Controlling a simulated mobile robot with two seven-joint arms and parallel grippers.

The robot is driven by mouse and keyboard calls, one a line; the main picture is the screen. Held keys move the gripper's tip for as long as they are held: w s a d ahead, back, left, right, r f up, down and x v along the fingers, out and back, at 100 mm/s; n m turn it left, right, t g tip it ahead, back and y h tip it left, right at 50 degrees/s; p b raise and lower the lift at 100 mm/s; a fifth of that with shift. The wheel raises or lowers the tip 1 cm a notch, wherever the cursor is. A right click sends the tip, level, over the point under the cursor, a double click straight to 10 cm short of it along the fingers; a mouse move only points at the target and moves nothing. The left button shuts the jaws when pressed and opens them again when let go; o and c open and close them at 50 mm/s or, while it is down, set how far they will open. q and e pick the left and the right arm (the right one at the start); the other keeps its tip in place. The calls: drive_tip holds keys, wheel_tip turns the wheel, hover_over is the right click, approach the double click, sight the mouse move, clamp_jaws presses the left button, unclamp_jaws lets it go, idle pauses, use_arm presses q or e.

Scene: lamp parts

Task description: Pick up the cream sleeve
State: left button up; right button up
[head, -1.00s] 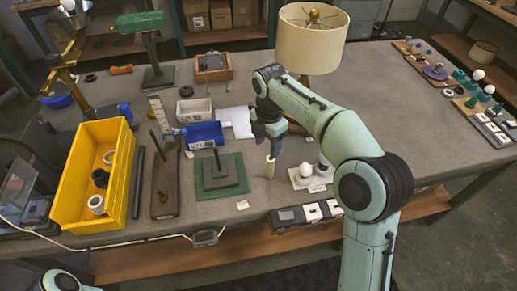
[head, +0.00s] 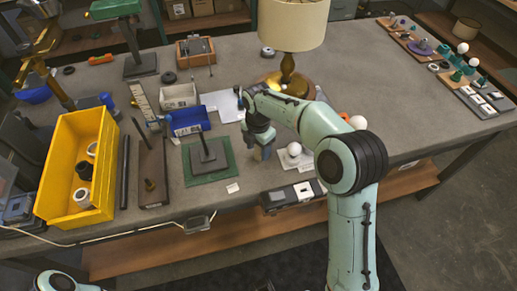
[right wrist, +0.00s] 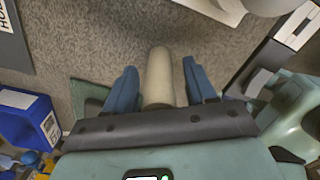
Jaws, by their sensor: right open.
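The cream sleeve (right wrist: 159,68) is a plain pale tube in the right wrist view. My right gripper (right wrist: 160,88) is open, with one blue finger on each side of the sleeve. Narrow gaps show between the sleeve and the fingers. In the head view my right gripper (head: 262,152) is low over the table, and it hides most or all of the sleeve there. My left gripper is not in view.
A white ball (head: 294,149) on a pale base stands just right of my right gripper. A green mat (head: 221,172) with a dark stand and a blue bin (head: 189,121) lie to its left. A lamp (head: 291,25) stands behind. A yellow bin (head: 103,210) is at far left.

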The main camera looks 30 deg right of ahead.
drive_tip(key=shift+f, duration=0.4)
clamp_jaws()
drive_tip(key=shift+r, duration=0.15)
